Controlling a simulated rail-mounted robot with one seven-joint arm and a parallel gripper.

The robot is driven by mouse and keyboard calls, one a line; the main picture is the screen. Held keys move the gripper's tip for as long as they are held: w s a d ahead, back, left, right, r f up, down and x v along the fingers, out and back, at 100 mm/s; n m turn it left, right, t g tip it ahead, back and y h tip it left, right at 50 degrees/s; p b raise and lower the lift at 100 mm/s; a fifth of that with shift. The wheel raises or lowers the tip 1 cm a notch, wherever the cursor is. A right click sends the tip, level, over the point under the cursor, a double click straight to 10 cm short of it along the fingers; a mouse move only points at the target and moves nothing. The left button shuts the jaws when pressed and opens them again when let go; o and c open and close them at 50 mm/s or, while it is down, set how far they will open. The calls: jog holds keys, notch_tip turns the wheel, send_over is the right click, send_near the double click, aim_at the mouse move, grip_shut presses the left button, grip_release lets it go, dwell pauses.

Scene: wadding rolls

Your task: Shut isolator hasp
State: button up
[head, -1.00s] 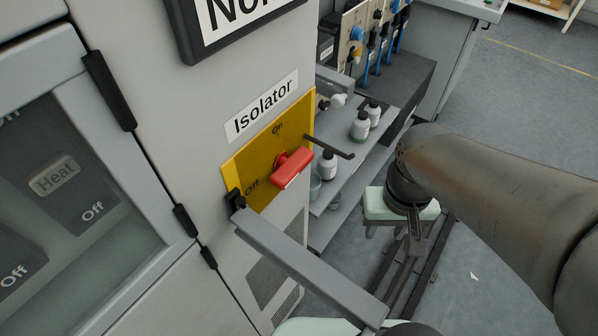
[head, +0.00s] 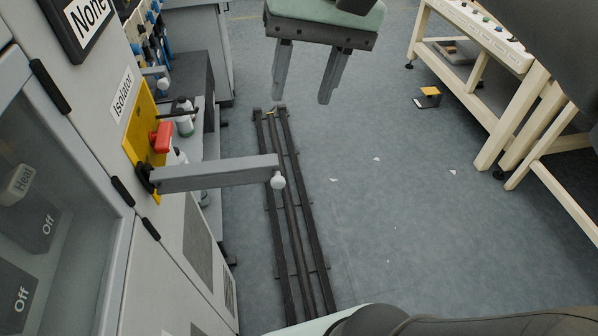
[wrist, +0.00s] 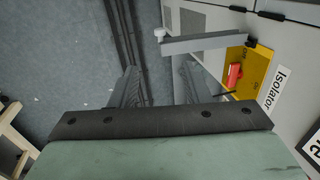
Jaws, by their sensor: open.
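The isolator hasp (head: 215,174) is a grey bar hinged at the near lower corner of the yellow isolator plate (head: 140,125). It stands swung out from the cabinet face, with a white knob (head: 278,181) at its free end. The red isolator handle (head: 162,138) on the plate is uncovered. In the wrist view the hasp (wrist: 205,42) and its knob (wrist: 160,35) lie beyond the fingers, upper centre to right. My gripper (head: 302,98) is open and empty, beyond the knob in the head view and apart from the hasp. Its fingers also show in the wrist view (wrist: 157,76).
A thin dark rod (head: 187,112) sticks out at the plate's far side. Bottles (head: 184,118) stand on a shelf behind. My floor rail (head: 290,215) runs beside the cabinet. A cream workbench (head: 490,45) stands at right; open floor lies between.

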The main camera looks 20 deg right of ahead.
send_near(279, 179)
jog(key=x, duration=0.9)
grip_shut()
